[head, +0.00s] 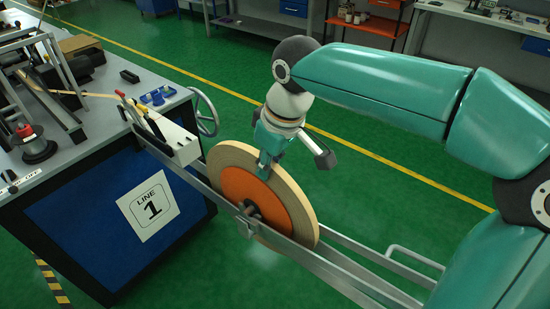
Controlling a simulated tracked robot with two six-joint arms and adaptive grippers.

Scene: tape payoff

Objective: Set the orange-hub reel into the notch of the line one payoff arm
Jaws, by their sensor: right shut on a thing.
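The orange-hub reel (283,224) stands upright, a wide roll of tan tape around an orange disc. The line one payoff arm (311,262) is a pair of grey metal rails reaching out from the bench to the lower right. The reel is between the rails, and the near rail crosses in front of its lower part. The reel's dark shaft end (252,207) is at a small bracket on the near rail; I cannot tell whether it rests in the notch. My right gripper (265,166) is shut on the reel's upper rim. My left gripper is not in view.
The bench (108,112) at left carries a sign (148,205) reading "LINE 1", a spool (36,146), blue parts (158,95) and tools. A handwheel (204,112) sits at its corner. Green floor is clear behind the reel. Shelves and benches stand far back.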

